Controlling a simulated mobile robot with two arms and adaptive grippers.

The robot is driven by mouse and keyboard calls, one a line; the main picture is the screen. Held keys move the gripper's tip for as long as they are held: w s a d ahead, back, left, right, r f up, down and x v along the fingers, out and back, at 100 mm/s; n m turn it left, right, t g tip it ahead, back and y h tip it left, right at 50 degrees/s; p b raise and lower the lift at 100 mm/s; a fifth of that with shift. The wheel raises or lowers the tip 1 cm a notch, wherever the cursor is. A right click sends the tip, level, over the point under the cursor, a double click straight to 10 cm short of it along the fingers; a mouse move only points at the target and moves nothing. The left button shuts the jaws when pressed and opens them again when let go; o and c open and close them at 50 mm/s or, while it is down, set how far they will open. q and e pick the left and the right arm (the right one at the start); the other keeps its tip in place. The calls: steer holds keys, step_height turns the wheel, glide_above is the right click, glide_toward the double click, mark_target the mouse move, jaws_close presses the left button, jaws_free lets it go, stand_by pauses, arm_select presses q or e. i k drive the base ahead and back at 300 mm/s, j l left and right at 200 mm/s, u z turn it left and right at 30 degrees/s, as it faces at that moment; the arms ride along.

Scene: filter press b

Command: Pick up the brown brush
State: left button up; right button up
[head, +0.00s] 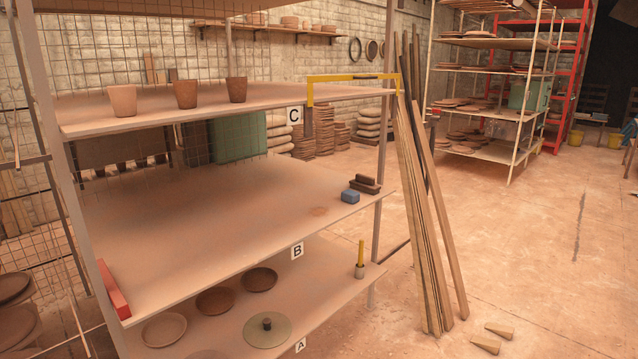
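A dark brown object (366,187), which looks like the brown brush with a flat base and a raised upper part, lies on the middle shelf (200,215) marked B. It is near the shelf's right end, by the upright post. Bristles cannot be made out at this size. Neither of my grippers shows in the head view.
Three pots (185,94) stand on the upper shelf marked C. A red bar (113,289) lies at shelf B's left end. Plates (215,300) and a yellow-handled tool (361,257) are on shelf A. Wooden planks (425,220) lean at the rack's right; floor beyond is mostly clear.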

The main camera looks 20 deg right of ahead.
mark_target(362, 182)
steer(key=i+l+u, duration=0.4)
steer(key=l, duration=0.3)
steer(key=i+l+u, duration=0.15)
steer(key=l, duration=0.25)
steer(key=i+l+u, duration=0.2)
steer(key=l, duration=0.2)
